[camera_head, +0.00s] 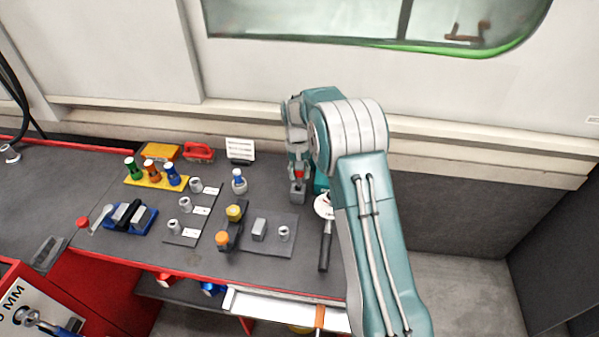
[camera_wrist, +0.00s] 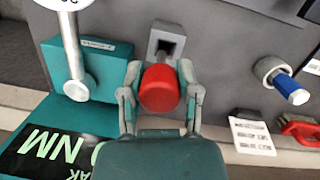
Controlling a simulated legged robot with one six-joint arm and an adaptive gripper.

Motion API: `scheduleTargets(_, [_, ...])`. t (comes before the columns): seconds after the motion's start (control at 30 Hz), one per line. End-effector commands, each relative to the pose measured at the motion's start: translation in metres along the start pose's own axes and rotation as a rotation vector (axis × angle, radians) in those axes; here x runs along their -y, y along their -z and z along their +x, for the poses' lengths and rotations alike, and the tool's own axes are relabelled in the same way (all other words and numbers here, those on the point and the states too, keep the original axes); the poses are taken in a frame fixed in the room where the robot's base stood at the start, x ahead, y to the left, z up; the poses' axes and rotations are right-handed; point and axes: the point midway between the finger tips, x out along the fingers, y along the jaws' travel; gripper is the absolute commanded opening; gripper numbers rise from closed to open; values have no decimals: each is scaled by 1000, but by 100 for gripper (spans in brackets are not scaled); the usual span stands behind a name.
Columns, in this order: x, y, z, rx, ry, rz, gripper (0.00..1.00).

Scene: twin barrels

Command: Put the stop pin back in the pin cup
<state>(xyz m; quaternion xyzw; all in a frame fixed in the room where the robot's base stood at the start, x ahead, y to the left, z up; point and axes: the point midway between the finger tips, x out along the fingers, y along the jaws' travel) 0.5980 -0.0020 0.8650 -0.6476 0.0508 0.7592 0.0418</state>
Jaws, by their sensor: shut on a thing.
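My gripper (camera_wrist: 160,95) is shut on a red-headed pin, which I take as the stop pin (camera_wrist: 160,88). The red head also shows between the fingers in the head view (camera_head: 298,174). A grey square cup with a dark opening, which I take as the pin cup (camera_wrist: 155,36), lies just beyond the red head in the wrist view. In the head view the cup (camera_head: 297,197) stands on the bench right below my gripper. The pin's lower end is hidden by its head, so I cannot tell whether it is in the opening.
A teal box (camera_wrist: 105,62) and a metal-shafted tool (camera_wrist: 72,50) are close beside the cup. A blue-topped piece stands in a round holder (camera_head: 239,185) to the left. A dark-handled tool (camera_head: 325,250) lies in front. Trays with coloured pieces (camera_head: 155,181) fill the left bench.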

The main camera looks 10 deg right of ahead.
Motion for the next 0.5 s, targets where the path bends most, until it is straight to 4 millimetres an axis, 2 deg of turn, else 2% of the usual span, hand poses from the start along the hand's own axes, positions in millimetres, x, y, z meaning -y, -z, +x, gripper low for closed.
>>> scheduleTargets(0.5, [-2,-1,0,0,1,0,0])
